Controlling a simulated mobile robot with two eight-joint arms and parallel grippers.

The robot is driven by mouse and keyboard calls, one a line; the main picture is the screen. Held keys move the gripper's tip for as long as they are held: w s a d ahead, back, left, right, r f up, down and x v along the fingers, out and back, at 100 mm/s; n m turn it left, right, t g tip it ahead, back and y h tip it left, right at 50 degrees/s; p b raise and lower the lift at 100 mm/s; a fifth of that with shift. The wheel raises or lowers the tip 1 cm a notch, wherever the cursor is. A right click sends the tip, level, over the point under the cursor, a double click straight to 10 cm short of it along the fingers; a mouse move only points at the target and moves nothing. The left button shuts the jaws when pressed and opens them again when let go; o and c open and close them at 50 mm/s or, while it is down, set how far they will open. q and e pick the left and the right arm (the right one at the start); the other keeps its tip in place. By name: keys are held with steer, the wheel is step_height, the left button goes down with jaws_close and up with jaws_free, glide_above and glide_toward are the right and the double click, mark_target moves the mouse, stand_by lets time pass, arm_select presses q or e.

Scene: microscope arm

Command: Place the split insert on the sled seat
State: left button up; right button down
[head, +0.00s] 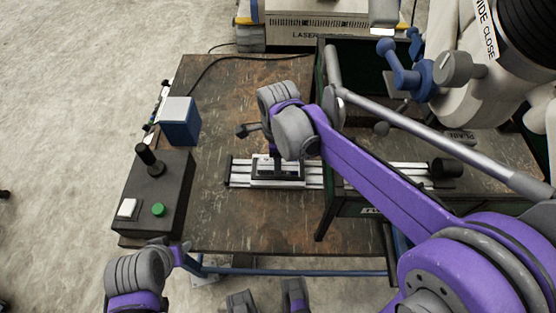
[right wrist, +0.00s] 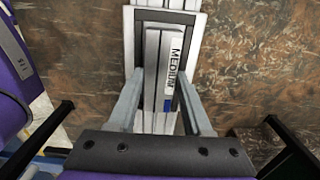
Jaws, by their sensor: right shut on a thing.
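My right gripper (right wrist: 163,88) is shut on the split insert (right wrist: 155,60), a grey slotted block with a white "MEDIUM" label and a blue patch. One finger presses each long side. The sled seat (right wrist: 196,22) is a pale frame with a dark inner border, seen around and beyond the insert in the right wrist view. The insert lines up with its opening; I cannot tell whether it touches the seat. In the head view, my right gripper (head: 277,158) points down over the sled (head: 262,183), hiding most of the insert. My left gripper (head: 184,254) is at the table's front edge, its fingers unclear.
A silver rail (head: 240,173) runs across the brown table (head: 215,215). A control box (head: 160,195) with a black knob and green button stands left, near a blue block (head: 180,122). A dark open frame (head: 322,215) and a large white instrument (head: 500,95) crowd the right.

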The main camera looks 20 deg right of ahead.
steer(key=shift+f, duration=0.15)
steer(key=shift+c, duration=1.6)
jaws_free()
steer(key=shift+r, duration=0.2)
step_height(320, 180, up, 12)
steer(key=p, duration=0.1)
